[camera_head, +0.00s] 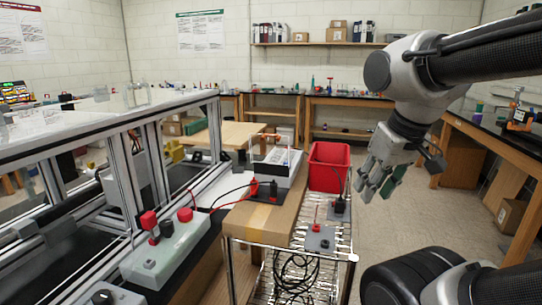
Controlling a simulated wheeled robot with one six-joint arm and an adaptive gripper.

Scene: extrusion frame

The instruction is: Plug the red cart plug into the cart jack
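A small red plug (317,226) with a thin upright red lead is at a grey block (320,240) on the cart's wire top. Beside it, a black plug (339,206) is at a second grey block. I cannot tell which opening is the cart jack, nor how deep the red plug sits. My gripper (376,190) hangs in the air to the right of and above these blocks, pointing down. Its fingers look apart, with nothing clearly held, and it touches neither plug.
A red bin (329,166) stands behind the blocks. A white instrument (277,166) with red and black leads is to their left. A grey box (165,251) with red and black knobs sits by the extrusion frame (120,165).

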